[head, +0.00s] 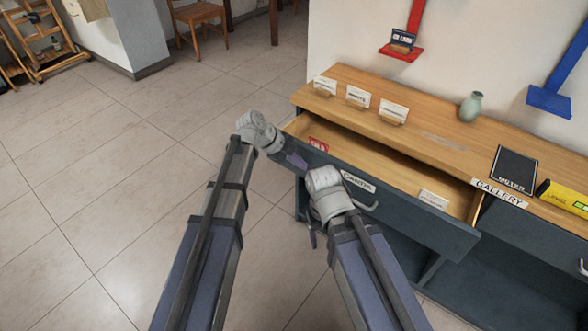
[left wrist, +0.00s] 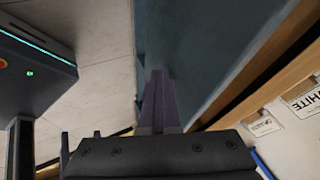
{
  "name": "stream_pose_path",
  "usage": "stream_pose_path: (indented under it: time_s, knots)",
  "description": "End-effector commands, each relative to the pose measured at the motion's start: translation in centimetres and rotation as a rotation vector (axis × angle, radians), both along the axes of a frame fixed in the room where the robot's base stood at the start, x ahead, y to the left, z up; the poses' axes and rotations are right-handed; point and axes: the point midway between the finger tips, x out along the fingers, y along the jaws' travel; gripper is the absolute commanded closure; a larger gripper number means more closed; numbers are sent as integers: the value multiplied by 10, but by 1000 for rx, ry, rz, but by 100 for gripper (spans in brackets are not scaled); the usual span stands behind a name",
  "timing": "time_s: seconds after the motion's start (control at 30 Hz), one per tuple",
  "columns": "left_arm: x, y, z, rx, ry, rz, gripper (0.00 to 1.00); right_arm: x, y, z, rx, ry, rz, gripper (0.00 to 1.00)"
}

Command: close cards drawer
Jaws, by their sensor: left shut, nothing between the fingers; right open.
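The cards drawer (head: 400,210) stands pulled out of the wooden-topped cabinet, with a dark blue-grey front, a pale label and a bar handle (head: 364,203). A red card (head: 318,144) and a white card (head: 433,199) show inside it. My left gripper (head: 297,160) is shut and empty at the left end of the drawer front. In the left wrist view its closed fingers (left wrist: 158,98) reach a dark blue panel; I cannot tell if they touch. My right gripper (head: 312,238) is open below the front, left of the handle; its fingers are partly hidden.
Another drawer front (head: 530,235) is at the right. The tiled floor (head: 110,180) at left is clear.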

Motion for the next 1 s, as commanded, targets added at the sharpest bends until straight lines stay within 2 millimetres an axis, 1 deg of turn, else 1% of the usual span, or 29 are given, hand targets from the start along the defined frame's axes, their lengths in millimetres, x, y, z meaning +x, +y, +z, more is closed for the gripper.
stream_pose_path:
  time_s: [0.03,0.2,0.4,0.5,0.7,0.83,1.0]
  knots:
    - [16,-8,0,0,-1,-2,100,0,0,0,0,0,0,29]
    - [52,-32,0,0,-1,-2,100,0,0,0,0,0,0,29]
    - [88,-57,0,1,0,-1,100,0,0,0,0,0,0,29]
    - [104,-68,0,0,-1,-1,100,0,0,0,0,0,0,29]
    - [125,-83,0,0,0,0,100,0,0,0,0,0,0,29]
    - [131,-88,0,0,0,0,100,0,0,0,0,0,0,29]
    - [135,-91,0,-1,-1,2,100,0,0,0,0,0,0,29]
